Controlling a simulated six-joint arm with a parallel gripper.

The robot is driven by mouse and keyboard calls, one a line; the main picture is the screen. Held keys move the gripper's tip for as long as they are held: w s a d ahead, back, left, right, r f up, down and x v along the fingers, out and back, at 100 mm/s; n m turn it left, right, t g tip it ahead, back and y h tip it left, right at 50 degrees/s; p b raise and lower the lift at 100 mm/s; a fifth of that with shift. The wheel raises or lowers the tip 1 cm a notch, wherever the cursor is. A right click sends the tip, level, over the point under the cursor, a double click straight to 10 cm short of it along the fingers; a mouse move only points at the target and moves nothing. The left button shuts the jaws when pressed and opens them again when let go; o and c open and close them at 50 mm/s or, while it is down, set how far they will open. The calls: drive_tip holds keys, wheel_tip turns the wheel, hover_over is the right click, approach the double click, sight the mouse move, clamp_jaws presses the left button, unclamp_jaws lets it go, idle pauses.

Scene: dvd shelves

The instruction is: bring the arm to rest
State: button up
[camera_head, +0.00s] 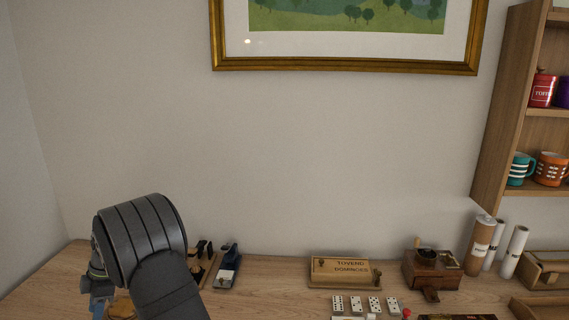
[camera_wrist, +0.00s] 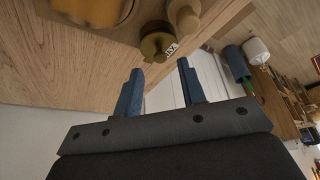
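My gripper (camera_wrist: 160,66) shows in the wrist view with its two blue fingers apart and nothing between them. Past the fingertips are a wooden surface with a round brass-coloured object (camera_wrist: 156,45) near its edge. In the head view my arm stands at the lower left, above the wooden table (camera_head: 55,282). Its dark links hide most of the gripper there. Whether the fingers touch anything cannot be told from the head view.
A dark blue stapler-like object (camera_head: 228,267) stands right of my arm. Farther right are a dominoes box (camera_head: 340,270), a coffee grinder (camera_head: 432,270), upright rolled tubes (camera_head: 480,245) and a wall shelf (camera_head: 492,150) with mugs.

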drive_tip(key=v, duration=1.5)
drive_tip(key=x, duration=1.7)
drive_tip(key=shift+s+f, duration=0.15)
drive_tip(key=shift+f, duration=0.1)
drive_tip(key=shift+s+a+m, duration=0.1)
drive_tip(key=shift+m, duration=0.2)
drive_tip(key=shift+s+m+y, duration=0.2)
drive_tip(key=shift+m+y, duration=0.1)
drive_tip(key=shift+m, duration=0.2)
drive_tip(key=m+t, duration=0.1)
drive_tip(key=m, duration=0.1)
drive_tip(key=s+m+t, duration=0.1)
drive_tip(key=m, duration=0.1)
drive_tip(key=shift+s+m+y, duration=0.25)
drive_tip(key=shift+m+y, duration=0.05)
drive_tip(key=shift+m, duration=0.1)
